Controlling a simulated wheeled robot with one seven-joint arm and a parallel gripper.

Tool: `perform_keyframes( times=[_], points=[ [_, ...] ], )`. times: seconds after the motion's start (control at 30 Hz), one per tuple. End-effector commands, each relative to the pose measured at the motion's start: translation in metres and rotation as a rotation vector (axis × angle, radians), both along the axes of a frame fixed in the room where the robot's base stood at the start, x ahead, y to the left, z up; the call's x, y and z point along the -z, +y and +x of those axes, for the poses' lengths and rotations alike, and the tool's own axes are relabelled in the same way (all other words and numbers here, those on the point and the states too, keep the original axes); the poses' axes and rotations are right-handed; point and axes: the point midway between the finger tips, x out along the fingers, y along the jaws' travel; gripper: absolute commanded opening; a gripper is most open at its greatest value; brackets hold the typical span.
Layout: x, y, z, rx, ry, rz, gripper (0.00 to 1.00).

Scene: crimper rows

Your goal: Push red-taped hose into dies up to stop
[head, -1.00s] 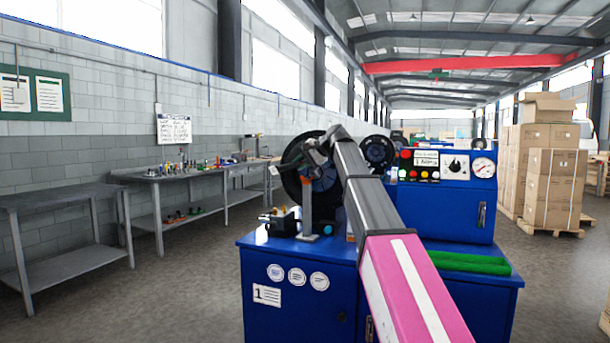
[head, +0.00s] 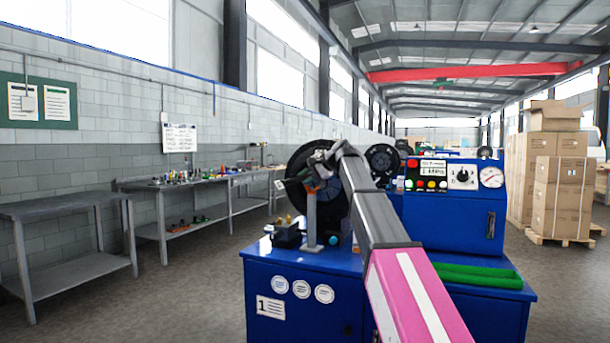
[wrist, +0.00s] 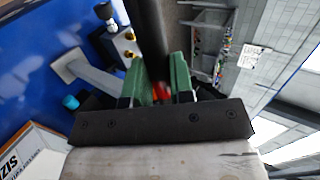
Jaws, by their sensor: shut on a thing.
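My gripper (wrist: 159,82) has green fingers, shut around the dark hose. The hose (wrist: 147,30) runs away from the fingers toward the top of the wrist view. A patch of red tape (wrist: 162,91) shows between the fingers. In the head view, my gripper (head: 300,182) is small and dark in front of the crimper's round black head (head: 345,215). My arm covers part of that head. The dies, the hose end and any stop are hidden or too small to make out, so I cannot tell how far in the hose is.
The blue crimper cabinet (head: 300,315) carries a grey post (head: 311,222), a small black block (head: 287,236) and a blue ball (head: 334,240). A green tray (head: 478,274) lies at right beside the control box (head: 455,215). Grey benches (head: 60,212) stand left, with clear floor between.

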Motion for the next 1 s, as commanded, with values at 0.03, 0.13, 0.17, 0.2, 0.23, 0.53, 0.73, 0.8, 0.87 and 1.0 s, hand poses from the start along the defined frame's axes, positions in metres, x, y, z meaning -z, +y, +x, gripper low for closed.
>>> perform_keyframes(
  times=[0.03,0.13,0.17,0.2,0.23,0.53,0.73,0.8,0.87,1.0],
  points=[
    [0.004,0.000,0.001,0.000,0.000,0.001,0.00],
    [0.012,-0.001,0.004,0.000,0.000,0.001,0.00],
    [0.014,-0.002,0.005,0.000,0.000,0.001,0.00],
    [0.017,-0.002,0.006,-0.001,-0.001,0.001,0.00],
    [0.020,-0.002,0.006,-0.001,-0.001,0.000,0.00],
    [0.038,-0.006,0.019,0.001,-0.001,0.001,0.00],
    [0.040,-0.012,0.035,0.000,-0.002,0.000,0.00],
    [0.040,-0.014,0.040,0.000,-0.002,0.000,0.00],
    [0.041,-0.016,0.043,0.000,-0.002,0.000,0.00],
    [0.042,-0.017,0.047,0.000,0.000,0.001,0.00]
  ],
)
